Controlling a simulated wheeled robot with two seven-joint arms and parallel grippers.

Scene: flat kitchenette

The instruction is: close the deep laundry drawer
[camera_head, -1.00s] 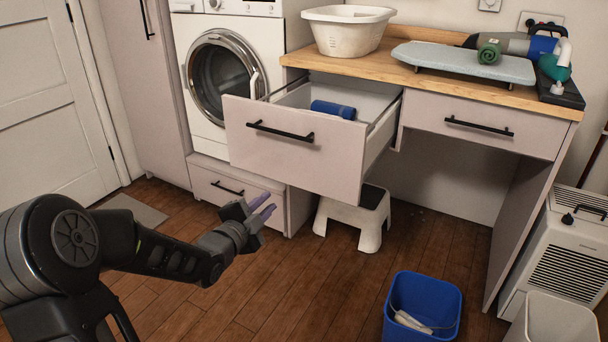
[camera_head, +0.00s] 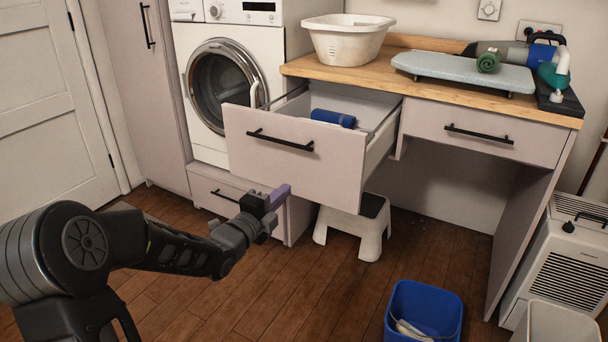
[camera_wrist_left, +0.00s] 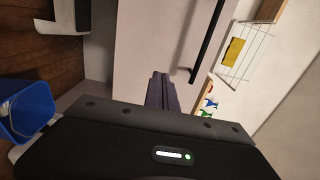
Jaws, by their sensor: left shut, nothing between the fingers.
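The deep laundry drawer (camera_head: 295,165) stands pulled out below the worktop, with a pale front and a black bar handle (camera_head: 280,140). A blue roll (camera_head: 333,118) lies inside it. My left gripper (camera_head: 279,195) is shut and empty, just in front of the lower part of the drawer front. In the left wrist view the shut fingers (camera_wrist_left: 160,92) point at the pale drawer front (camera_wrist_left: 150,40), with the black handle (camera_wrist_left: 208,42) to their right. I cannot tell whether they touch the front. My right gripper is not in view.
A white step stool (camera_head: 355,228) stands below the drawer. A blue bin (camera_head: 424,312) is on the floor at the front right. The washing machine (camera_head: 225,85) is left of the drawer. A white basin (camera_head: 345,38) and an ironing board (camera_head: 462,72) sit on the worktop.

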